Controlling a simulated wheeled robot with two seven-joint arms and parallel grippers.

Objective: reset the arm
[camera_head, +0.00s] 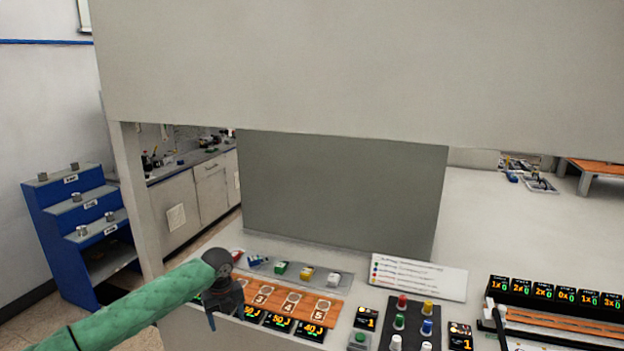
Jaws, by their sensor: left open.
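My left arm, in a green sleeve, comes in from the lower left of the head view. My left gripper (224,312) is at its end, pointing down, open, in front of the left end of an orange numbered board (291,302). I see nothing held between its fingers. The gripper and wrist hide part of the board's left end. My right gripper is not in view.
Several coloured pieces lie on a grey strip (318,279) behind the board. A button panel (410,325), a white label card (418,276) and a counter display (553,294) stand to the right. A grey upright panel (340,190) rises behind. A blue stepped rack (80,225) stands left.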

